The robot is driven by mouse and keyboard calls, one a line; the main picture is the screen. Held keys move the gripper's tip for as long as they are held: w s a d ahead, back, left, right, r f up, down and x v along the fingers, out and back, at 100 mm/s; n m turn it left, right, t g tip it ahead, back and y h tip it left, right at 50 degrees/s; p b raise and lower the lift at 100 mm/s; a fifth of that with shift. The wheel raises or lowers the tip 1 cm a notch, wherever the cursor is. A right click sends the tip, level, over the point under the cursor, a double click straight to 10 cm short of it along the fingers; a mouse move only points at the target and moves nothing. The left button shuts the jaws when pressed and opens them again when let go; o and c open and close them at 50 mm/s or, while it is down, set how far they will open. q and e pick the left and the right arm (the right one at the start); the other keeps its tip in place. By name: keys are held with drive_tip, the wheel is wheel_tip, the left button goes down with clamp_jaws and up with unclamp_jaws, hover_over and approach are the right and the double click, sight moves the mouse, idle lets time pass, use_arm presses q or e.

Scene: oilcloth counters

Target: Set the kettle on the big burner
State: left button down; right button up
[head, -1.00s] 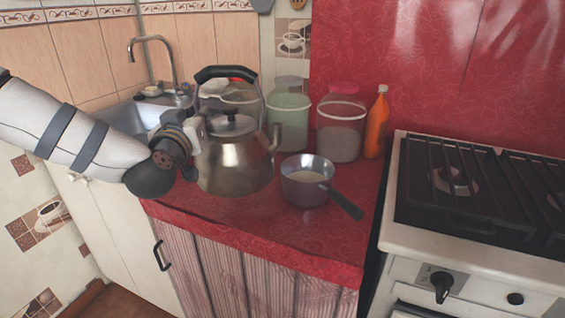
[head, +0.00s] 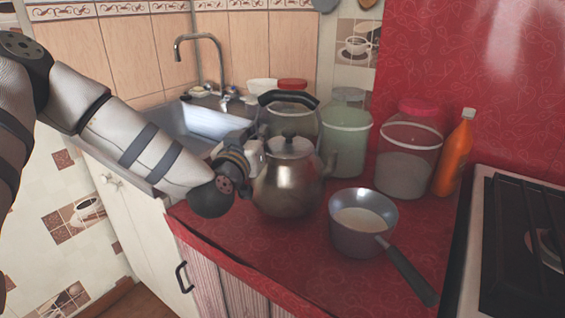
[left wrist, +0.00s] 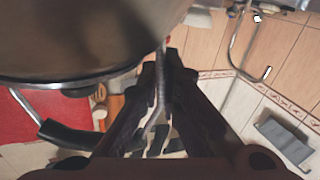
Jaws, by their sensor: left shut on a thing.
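The metal kettle (head: 288,190), with a black top handle and a spout on the right, is upright over the red counter (head: 285,250), left of the saucepan. My left gripper (head: 252,158) is at the kettle's left side, shut on it. In the left wrist view the kettle's body (left wrist: 80,35) fills the upper left, and the gripper's fingers (left wrist: 162,62) are closed beside it; the exact part held is unclear. I cannot tell whether the kettle touches the counter. A burner (head: 545,247) shows partly at the right edge; the other burners are out of view. My right gripper is not in view.
A saucepan (head: 362,225) with its handle pointing front right stands between kettle and stove (head: 482,215). A green jar (head: 346,138), a pink-lidded jar (head: 407,155) and an orange bottle (head: 454,155) stand behind. The sink (head: 205,120) is at back left.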

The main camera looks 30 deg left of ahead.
use_arm(q)
wheel_tip(320, 180, down, 4)
drive_tip(key=shift+f+b, duration=0.25)
drive_tip(key=shift+b, duration=0.3)
drive_tip(key=shift+r, duration=0.15)
drive_tip(key=c, duration=1.8)
unclamp_jaws()
drive_tip(key=shift+f, duration=0.25)
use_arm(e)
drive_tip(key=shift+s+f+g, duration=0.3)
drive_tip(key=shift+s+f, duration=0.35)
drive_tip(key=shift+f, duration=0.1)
